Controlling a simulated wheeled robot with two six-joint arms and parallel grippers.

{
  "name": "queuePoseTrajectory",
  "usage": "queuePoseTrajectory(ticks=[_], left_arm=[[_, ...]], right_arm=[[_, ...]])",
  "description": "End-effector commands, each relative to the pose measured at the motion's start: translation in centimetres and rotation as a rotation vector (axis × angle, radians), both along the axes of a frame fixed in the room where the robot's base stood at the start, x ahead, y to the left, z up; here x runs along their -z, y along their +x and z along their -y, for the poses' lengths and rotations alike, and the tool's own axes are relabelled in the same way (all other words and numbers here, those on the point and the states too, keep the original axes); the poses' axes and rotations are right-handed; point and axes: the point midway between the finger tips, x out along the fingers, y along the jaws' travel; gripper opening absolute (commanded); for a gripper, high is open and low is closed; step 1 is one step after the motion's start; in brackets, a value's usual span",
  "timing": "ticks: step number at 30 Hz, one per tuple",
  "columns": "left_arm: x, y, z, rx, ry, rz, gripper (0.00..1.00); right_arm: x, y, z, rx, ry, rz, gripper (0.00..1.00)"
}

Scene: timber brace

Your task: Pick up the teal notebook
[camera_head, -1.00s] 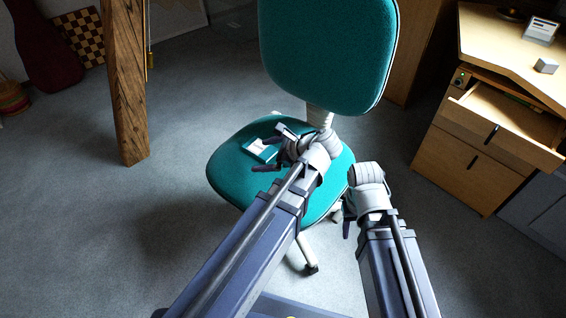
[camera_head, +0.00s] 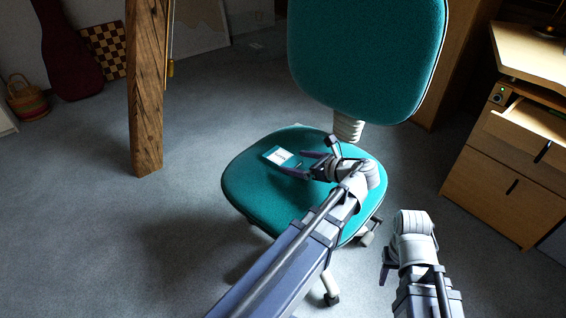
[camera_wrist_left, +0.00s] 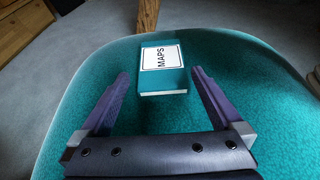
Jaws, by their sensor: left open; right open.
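The teal notebook (camera_head: 281,157) lies flat on the seat of the teal office chair (camera_head: 250,187). It has a white label reading MAPS. In the left wrist view the notebook (camera_wrist_left: 163,82) lies just ahead of and between the fingers of my left gripper (camera_wrist_left: 160,85), which are open and empty. In the head view my left gripper (camera_head: 308,165) is over the seat, at the right of the notebook, with a finger partly near the notebook's edge. My right gripper (camera_head: 388,268) is open to the right of the chair, apart from it, and its fingers are partly hidden.
The chair backrest (camera_head: 368,60) rises behind the seat. A timber post (camera_head: 146,90) stands at the left. A wooden desk with an open drawer (camera_head: 530,135) is at the right. Carpet is free between post and chair.

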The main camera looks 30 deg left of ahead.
Motion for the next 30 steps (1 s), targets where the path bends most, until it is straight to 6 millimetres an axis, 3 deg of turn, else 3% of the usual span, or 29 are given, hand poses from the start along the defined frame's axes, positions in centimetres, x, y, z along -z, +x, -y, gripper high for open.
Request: queuePoseTrajectory(ticks=[7, 16, 23, 30], left_arm=[[0.5, 0.3, -1.0, -0.001, -0.001, -0.001, 1.0], [2.0, 1.3, -4.5, 0.0, -0.001, 0.001, 1.0], [1.9, 1.3, -4.7, 0.001, -0.001, 0.0, 1.0], [1.9, 1.3, -4.7, 0.001, -0.001, 0.0, 0.73]], right_arm=[[0.5, 0.0, 0.0, 0.0, 0.0, 0.0, 0.5], [2.0, 0.0, 0.0, 0.0, 0.0, 0.001, 0.5], [1.9, 0.0, 0.0, 0.0, 0.0, 0.001, 0.5], [1.9, 0.0, 0.0, 0.0, 0.0, 0.001, 0.5]])
